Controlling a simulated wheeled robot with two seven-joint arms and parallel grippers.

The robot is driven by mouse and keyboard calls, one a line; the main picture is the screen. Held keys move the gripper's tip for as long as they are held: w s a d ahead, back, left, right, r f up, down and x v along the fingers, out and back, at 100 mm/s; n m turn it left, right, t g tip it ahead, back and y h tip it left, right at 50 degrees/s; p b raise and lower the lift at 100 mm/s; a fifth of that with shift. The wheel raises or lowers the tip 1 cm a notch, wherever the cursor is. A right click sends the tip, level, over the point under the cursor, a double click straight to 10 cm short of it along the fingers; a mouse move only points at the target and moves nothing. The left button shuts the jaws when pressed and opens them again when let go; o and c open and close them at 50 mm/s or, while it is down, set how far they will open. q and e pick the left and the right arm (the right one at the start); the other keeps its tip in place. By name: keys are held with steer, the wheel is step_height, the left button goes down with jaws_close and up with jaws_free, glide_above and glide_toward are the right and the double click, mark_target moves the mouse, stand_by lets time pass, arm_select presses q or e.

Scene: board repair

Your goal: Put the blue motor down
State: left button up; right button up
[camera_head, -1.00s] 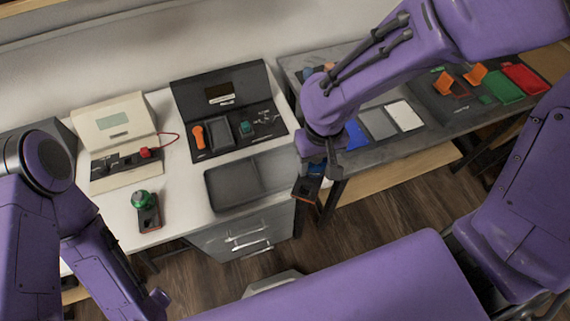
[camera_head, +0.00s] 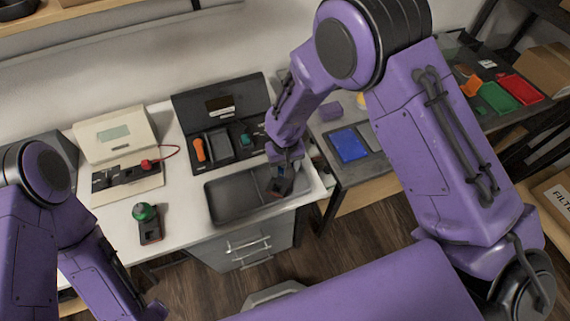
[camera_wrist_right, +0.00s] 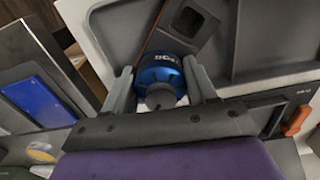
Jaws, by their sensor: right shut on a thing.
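My right gripper (camera_head: 284,168) is shut on the blue motor (camera_wrist_right: 160,72), with one finger on each side of it in the right wrist view. The motor has a dark base plate (camera_wrist_right: 188,24) with orange-brown edges and a square opening. In the head view the gripper is over the right compartment of the dark grey tray (camera_head: 226,220) on the white desk. The motor is mostly hidden there by the gripper. I cannot tell whether the base plate touches the tray floor. The left arm shows at the lower left, but its gripper is not visible.
A green-topped motor (camera_head: 144,212) on a dark base stands left of the tray. An open black case (camera_head: 225,103) with tools lies behind the tray, and a cream tester (camera_head: 114,133) stands at the back left. A grey bench (camera_head: 345,178) with colored trays is at right.

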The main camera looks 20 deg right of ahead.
steer(key=shift+f, duration=0.1)
steer(key=shift+f, duration=0.1)
steer(key=o, duration=1.2)
steer(key=shift+c, duration=0.2)
step_height(320, 180, up, 12)
steer(key=shift+r+b, duration=0.15)
steer(key=shift+b, duration=0.5)
